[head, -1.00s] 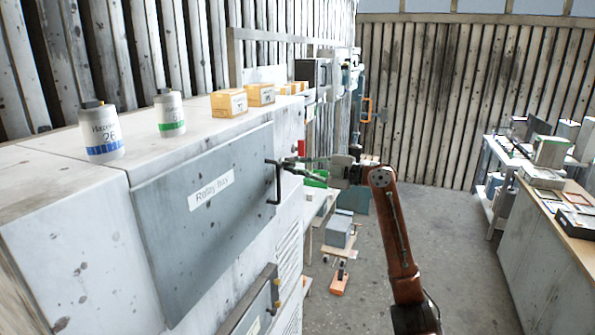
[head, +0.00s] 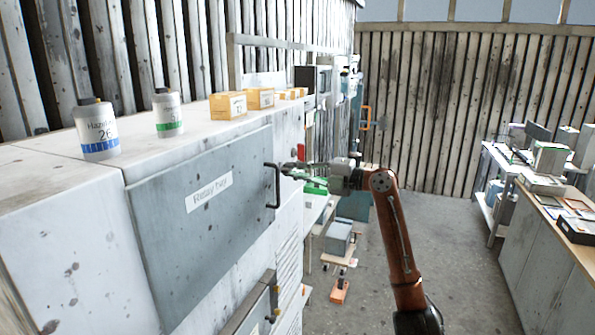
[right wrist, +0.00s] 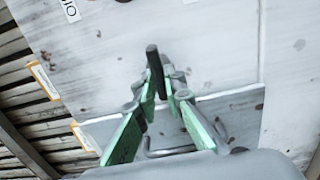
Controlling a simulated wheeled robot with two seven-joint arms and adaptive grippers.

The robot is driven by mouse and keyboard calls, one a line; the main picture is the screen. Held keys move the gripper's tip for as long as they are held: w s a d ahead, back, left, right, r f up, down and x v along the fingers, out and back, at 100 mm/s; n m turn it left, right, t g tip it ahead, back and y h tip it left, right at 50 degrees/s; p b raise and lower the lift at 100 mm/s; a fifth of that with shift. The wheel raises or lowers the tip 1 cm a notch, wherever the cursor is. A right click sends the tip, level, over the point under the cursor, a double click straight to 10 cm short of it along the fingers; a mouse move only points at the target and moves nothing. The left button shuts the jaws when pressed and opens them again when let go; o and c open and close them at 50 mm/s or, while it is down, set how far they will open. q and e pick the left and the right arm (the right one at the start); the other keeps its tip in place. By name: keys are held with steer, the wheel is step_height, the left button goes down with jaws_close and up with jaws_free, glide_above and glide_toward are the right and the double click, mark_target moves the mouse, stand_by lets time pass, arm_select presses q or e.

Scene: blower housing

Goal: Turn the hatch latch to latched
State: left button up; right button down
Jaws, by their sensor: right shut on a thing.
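The hatch is a grey panel (head: 165,235) labelled "Relay bay" on the pale cabinet front in the head view. A dark bar handle (head: 274,187) stands at its right edge. My right gripper (head: 292,169) reaches in from the right beside the handle's top. In the right wrist view my right gripper (right wrist: 160,97) has its green-padded fingers closed around a short dark lever (right wrist: 153,62), which looks like the hatch latch. In the head view the fingers largely hide the latch, so its exact angle cannot be told. My left gripper is not in view.
Two labelled canisters (head: 97,130) and several yellow boxes (head: 228,105) stand on the cabinet top. A second, lower panel (head: 250,310) has its own latch. A small cart (head: 339,240) stands beyond my arm. A workbench (head: 550,235) is at right, with open floor between.

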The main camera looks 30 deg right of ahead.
steer(key=shift+r, duration=0.1)
steer(key=c, duration=2)
jaws_free()
steer(key=v, duration=1.2)
